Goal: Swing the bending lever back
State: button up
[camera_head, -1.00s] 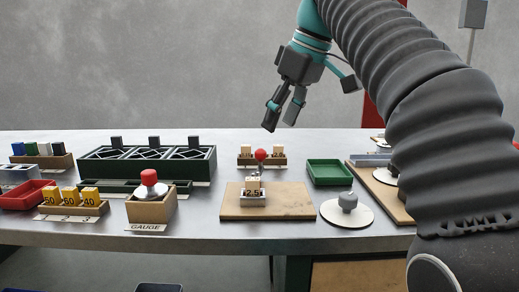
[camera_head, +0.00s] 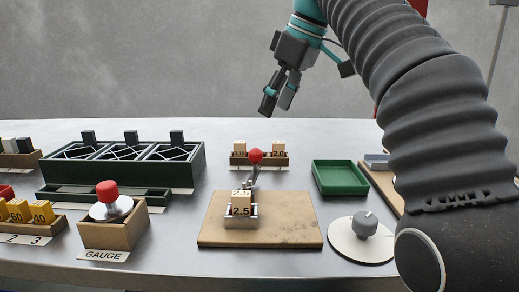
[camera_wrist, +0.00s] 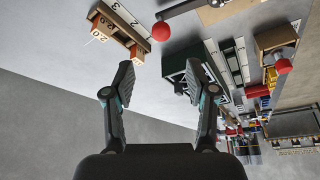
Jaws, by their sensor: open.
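The bending lever is a metal arm with a red ball knob (camera_head: 255,156). It rises from a small fixture with a block marked 2.5 (camera_head: 241,210), on a tan board (camera_head: 290,222). The knob also shows in the wrist view (camera_wrist: 161,31), at the top and beyond my fingertips. My gripper (camera_head: 278,102) is above the table, up and to the right of the knob in the head view, and apart from it. The wrist view shows its two fingers (camera_wrist: 163,90) spread with nothing between them.
Behind the lever stands a wooden rack (camera_head: 259,160) with two blocks. A green tray (camera_head: 340,178) and a round white disc with a grey knob (camera_head: 362,238) lie right. A dark green bin (camera_head: 122,165) and a gauge box with a red knob (camera_head: 112,228) stand left.

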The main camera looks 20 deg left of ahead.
aim_at(258, 149)
jog(key=b+x, duration=0.4)
jog(key=x, duration=0.7)
jog(key=shift+a+f, duration=0.25)
jog(key=shift+f, duration=0.1)
grip_shut()
